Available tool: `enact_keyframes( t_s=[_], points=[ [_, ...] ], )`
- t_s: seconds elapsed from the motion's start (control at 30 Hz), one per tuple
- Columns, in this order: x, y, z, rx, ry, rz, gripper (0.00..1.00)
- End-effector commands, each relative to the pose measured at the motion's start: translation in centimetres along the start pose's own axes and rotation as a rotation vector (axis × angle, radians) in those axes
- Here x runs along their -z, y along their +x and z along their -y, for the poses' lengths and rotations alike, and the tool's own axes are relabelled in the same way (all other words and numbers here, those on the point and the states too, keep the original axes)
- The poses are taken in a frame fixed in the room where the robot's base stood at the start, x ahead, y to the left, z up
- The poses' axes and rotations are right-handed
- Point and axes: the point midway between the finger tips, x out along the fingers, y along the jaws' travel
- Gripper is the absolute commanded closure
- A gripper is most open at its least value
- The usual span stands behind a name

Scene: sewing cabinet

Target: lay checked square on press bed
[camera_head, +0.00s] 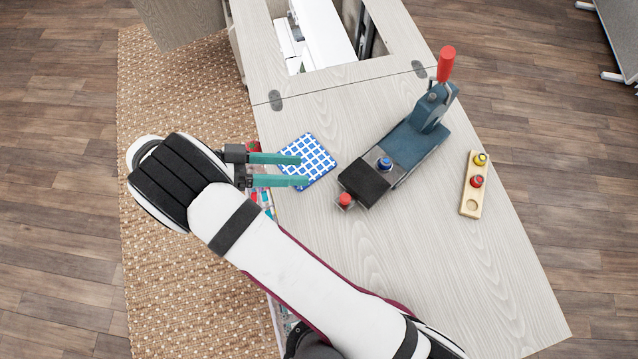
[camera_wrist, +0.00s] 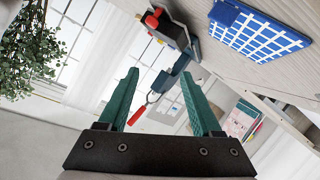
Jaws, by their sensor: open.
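The blue-and-white checked square (camera_head: 310,156) lies flat on the pale wooden cabinet top, near its left edge. It also shows at the upper right of the wrist view (camera_wrist: 262,38). The press (camera_head: 430,125), blue-grey with a red-handled lever, stands to its right. Its bed (camera_head: 362,182) is dark at the front, with a blue-topped round piece on it and a red knob at its near corner. My gripper (camera_head: 304,170) is open, its teal fingers pointing right and overlapping the square in the head view. Nothing is between the fingers in the wrist view (camera_wrist: 165,95).
A small wooden holder (camera_head: 472,190) with yellow and red round pieces lies right of the press. A cut-out opening with a white machine (camera_head: 322,35) is at the back. The near right of the top (camera_head: 450,265) is clear. Colourful items lie below the left edge.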

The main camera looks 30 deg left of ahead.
Motion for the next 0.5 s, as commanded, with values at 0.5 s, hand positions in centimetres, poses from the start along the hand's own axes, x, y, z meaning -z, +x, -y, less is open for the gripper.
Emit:
enact_keyframes(
  t_s=[0.5],
  points=[
    [5.8,13.2,-25.5,0.632,0.028,1.246,0.34]
  ],
)
